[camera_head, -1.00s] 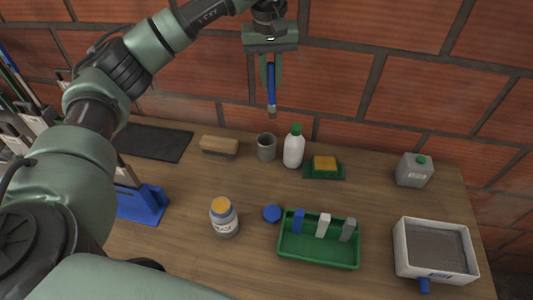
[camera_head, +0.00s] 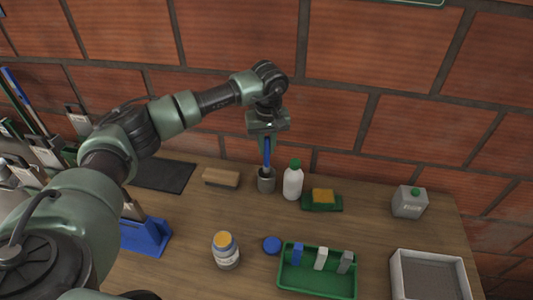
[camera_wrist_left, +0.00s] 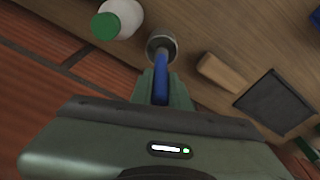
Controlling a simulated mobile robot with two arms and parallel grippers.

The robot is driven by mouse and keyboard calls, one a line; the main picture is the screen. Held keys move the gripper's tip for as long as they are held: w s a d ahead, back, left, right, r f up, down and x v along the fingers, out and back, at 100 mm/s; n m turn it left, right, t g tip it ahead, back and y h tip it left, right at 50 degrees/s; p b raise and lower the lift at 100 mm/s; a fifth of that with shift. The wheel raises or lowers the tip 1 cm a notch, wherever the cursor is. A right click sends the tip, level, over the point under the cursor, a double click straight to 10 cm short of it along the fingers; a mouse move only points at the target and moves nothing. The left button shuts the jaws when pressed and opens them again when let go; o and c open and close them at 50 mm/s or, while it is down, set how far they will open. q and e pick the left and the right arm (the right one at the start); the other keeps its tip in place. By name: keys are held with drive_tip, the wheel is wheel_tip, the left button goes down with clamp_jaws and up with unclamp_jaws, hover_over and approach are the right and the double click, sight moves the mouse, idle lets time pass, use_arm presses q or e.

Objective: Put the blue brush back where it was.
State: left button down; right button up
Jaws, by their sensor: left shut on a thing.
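The blue brush (camera_head: 267,155) is upright in my left gripper (camera_head: 266,146), which is shut on its handle. Its lower end meets the mouth of the grey cup (camera_head: 266,184), and the bristles are out of sight, apparently inside the cup. In the left wrist view the blue handle (camera_wrist_left: 161,82) runs from between the fingers (camera_wrist_left: 160,92) to the opening of the cup (camera_wrist_left: 161,45). The fingers are above the cup rim. My right gripper is not in view.
A white bottle with a green cap (camera_head: 292,182) stands close right of the cup. A wooden block (camera_head: 221,177) lies to its left. A sponge on a green pad (camera_head: 321,199), a jar (camera_head: 226,252) and a green tray (camera_head: 317,281) are nearby. The brick wall (camera_head: 400,100) is behind.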

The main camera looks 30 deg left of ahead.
sight(266, 157)
use_arm(q)
wheel_tip(266, 157, down, 4)
drive_tip(key=shift+f+p, duration=0.1)
drive_tip(key=shift+p, duration=0.55)
drive_tip(key=shift+f, duration=0.25)
drive_tip(key=shift+f, duration=0.15)
drive_tip(key=c, duration=1.3)
unclamp_jaws()
drive_tip(key=shift+c, duration=0.2)
